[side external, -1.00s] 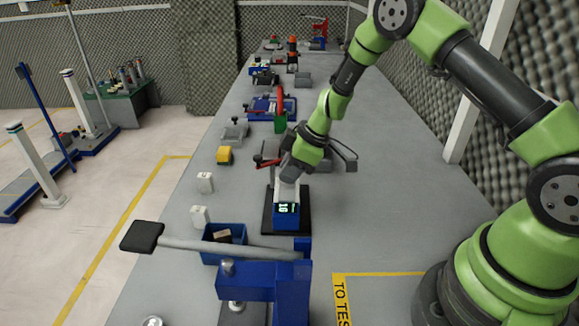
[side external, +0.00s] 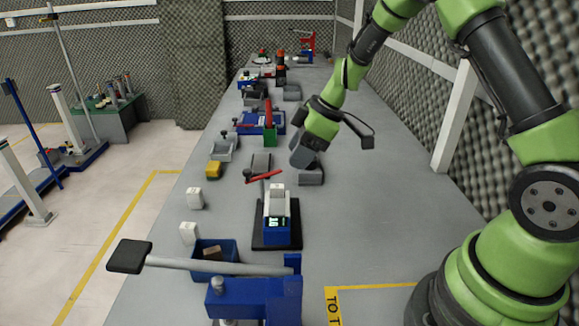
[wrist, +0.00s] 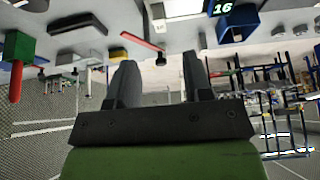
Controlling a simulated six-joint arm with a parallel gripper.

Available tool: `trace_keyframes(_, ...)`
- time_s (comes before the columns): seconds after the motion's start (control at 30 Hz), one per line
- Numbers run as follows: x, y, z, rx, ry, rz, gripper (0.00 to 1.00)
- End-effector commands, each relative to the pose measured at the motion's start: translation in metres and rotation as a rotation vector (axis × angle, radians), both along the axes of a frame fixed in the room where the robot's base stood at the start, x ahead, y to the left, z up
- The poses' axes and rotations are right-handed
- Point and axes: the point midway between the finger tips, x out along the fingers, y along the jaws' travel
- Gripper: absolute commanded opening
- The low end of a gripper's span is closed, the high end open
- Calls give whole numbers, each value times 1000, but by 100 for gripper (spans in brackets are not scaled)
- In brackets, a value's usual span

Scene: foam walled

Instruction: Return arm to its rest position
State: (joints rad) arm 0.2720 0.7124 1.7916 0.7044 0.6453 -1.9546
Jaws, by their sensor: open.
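My gripper (side external: 298,158) hangs above the grey bench, behind and slightly right of the blue device with a lit green display (side external: 277,222). In the wrist view, my two dark fingers (wrist: 160,78) stand apart with nothing between them. The blue device also shows at the top of the wrist view (wrist: 236,18), reading 16, clear of the fingers. My arm reaches in from the right.
A blue lever press (side external: 255,297) and a blue bin (side external: 228,254) stand in front. Two white blocks and a yellow block (side external: 213,170) line the left edge. Grey, green and blue fixtures fill the far bench. The right side of the bench is mostly clear.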

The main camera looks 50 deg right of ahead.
Motion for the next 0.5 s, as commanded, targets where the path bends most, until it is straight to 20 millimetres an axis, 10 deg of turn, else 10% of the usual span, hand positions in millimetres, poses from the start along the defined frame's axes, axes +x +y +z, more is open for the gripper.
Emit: trace_keyframes(0.5,-5,-1,13,2,1,-11,46)
